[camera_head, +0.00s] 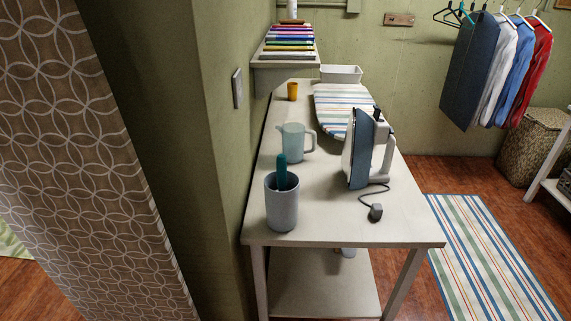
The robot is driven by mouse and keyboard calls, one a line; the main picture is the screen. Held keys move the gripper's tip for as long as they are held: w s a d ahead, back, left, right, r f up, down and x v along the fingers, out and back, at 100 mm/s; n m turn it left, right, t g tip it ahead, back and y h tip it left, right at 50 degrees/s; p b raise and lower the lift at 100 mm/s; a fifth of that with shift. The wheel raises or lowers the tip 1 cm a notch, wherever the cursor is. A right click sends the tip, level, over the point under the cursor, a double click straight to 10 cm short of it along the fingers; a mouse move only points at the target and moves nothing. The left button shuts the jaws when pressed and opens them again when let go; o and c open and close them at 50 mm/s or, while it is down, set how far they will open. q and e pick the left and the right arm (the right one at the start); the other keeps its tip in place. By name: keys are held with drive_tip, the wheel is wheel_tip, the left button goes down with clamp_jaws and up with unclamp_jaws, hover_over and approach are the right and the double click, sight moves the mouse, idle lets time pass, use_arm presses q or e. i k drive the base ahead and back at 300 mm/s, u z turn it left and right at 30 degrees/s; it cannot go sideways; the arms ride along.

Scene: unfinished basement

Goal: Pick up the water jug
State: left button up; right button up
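The water jug (292,141) is a pale blue-green pitcher with a handle on its right side. It stands upright on the white table (330,226), left of the middle and near the wall. A grey-blue cylindrical container (282,208) with a teal-handled thing (282,170) in it stands in front of the jug and covers a little of its lower left. Neither of my grippers shows in the head view.
An iron (361,155) stands upright right of the jug, its cord and plug (376,212) on the table. Behind are a striped ironing board (335,118), an orange cup (292,91) and a white bin (341,74). A wall corner (215,130) is close on the left. The table's front is mostly clear.

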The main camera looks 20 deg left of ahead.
sight(295, 143)
drive_tip(key=u, duration=0.4)
drive_tip(key=k, duration=0.3)
drive_tip(key=z, duration=1.55)
drive_tip(key=i, duration=0.9)
drive_tip(key=u, duration=0.75)
drive_tip(key=i, duration=0.85)
drive_tip(key=u, duration=0.45)
